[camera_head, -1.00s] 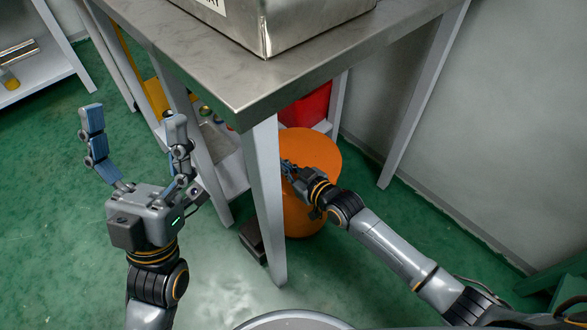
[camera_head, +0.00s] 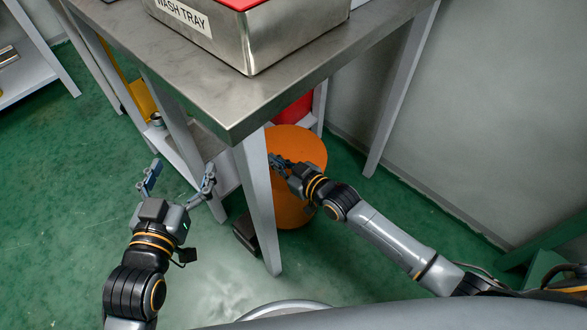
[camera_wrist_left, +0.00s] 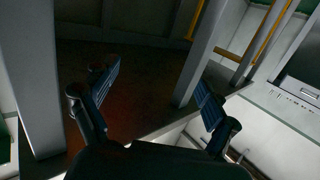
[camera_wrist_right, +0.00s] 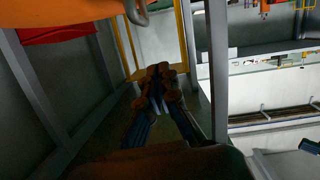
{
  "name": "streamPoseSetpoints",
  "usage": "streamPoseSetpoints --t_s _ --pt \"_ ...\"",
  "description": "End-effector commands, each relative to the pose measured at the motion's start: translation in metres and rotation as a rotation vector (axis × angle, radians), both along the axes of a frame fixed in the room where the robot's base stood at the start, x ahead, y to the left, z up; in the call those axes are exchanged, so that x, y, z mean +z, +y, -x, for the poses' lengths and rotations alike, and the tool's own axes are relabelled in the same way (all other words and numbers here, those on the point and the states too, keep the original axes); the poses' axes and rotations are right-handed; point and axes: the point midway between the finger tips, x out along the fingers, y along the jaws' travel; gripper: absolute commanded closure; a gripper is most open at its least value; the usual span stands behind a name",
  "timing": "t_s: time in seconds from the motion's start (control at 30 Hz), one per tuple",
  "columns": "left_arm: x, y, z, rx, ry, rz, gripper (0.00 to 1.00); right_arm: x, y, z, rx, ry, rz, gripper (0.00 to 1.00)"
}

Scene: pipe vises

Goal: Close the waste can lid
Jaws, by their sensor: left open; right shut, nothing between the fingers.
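The orange waste can (camera_head: 290,211) stands on the floor beneath the table, partly hidden by a table leg and my right arm. Its round orange top (camera_head: 309,146) faces up, and no dark opening shows in the visible part. I cannot tell how fully the lid is seated. My right gripper (camera_head: 276,163) is shut and empty, in front of the upper part of the can; whether it touches is unclear. In the right wrist view its fingers (camera_wrist_right: 157,82) are together, with orange along the top edge. My left gripper (camera_head: 181,168) is open and empty, left of the table leg.
The metal table (camera_head: 232,118) carries a wash tray (camera_head: 263,49), and its front leg (camera_head: 258,205) stands between my grippers. A red container (camera_head: 295,108) is behind the can. A dark box-like object (camera_head: 244,234) lies by the leg. Green floor (camera_head: 60,190) is clear at left.

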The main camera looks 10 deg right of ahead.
Motion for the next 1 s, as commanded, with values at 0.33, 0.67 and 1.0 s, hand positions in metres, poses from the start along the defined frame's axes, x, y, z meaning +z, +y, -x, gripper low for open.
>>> streamPoseSetpoints --t_s 0.33,0.67,1.0 --pt "-0.066 0.019 0.033 0.027 0.399 -0.097 0.14 0.014 -0.028 0.040 0.000 0.002 0.001 1.00" --pt "-0.091 0.028 0.056 0.038 0.561 -0.134 0.14 0.018 -0.038 0.056 0.000 0.000 -0.001 1.00" --pt "-0.092 0.029 0.056 0.038 0.565 -0.135 0.14 0.032 -0.026 0.073 -0.019 0.047 -0.012 1.00"
